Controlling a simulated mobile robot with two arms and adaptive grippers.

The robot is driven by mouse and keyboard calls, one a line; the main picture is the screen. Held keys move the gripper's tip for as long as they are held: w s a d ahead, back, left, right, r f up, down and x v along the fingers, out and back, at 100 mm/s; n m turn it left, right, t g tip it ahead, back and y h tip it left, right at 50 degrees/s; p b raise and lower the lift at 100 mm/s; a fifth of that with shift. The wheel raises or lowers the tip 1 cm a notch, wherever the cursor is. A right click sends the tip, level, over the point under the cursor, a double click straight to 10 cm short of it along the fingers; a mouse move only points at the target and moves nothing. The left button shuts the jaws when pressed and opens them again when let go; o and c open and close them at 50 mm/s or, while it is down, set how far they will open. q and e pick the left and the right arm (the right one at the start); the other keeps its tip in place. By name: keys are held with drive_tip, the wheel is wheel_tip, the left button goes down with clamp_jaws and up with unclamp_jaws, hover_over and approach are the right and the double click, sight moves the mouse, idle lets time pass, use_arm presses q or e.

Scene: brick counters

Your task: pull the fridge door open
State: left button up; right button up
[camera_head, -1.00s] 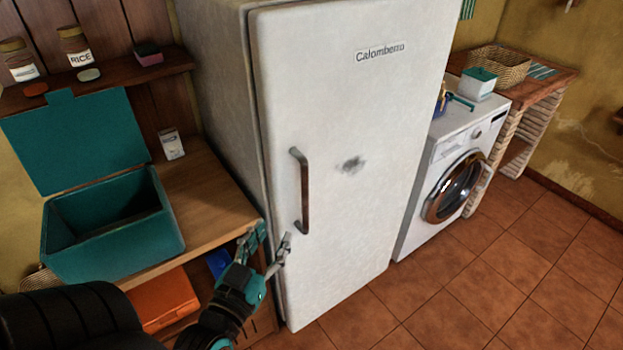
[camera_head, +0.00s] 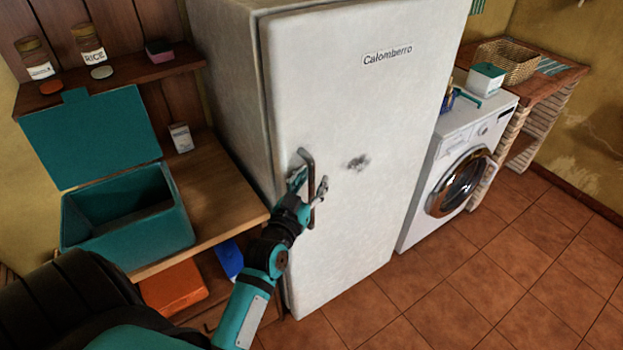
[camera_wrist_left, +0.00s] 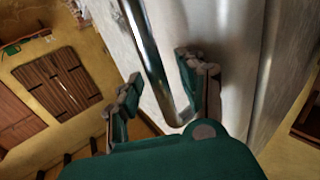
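The white fridge door (camera_head: 385,120) is closed, with a vertical metal handle (camera_head: 309,162) near its left edge. My left gripper (camera_head: 309,184) is at the handle, its fingers apart on either side of the bar in the head view. In the left wrist view, the handle (camera_wrist_left: 148,55) runs between the open left gripper's (camera_wrist_left: 160,95) two fingers, with gaps visible. The lower part of the handle is partly hidden by the gripper in the head view. My right gripper is not in view.
An open teal box (camera_head: 128,215) stands on the wooden counter (camera_head: 215,190) left of the fridge. A washing machine (camera_head: 455,170) stands right of it. The tiled floor (camera_head: 450,290) in front of the fridge is clear.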

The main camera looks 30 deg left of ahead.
use_arm(q)
drive_tip(key=shift+w, duration=0.1)
clamp_jaws()
drive_tip(key=shift+w+f, duration=0.1)
drive_tip(key=shift+f, duration=0.05)
idle(0.6)
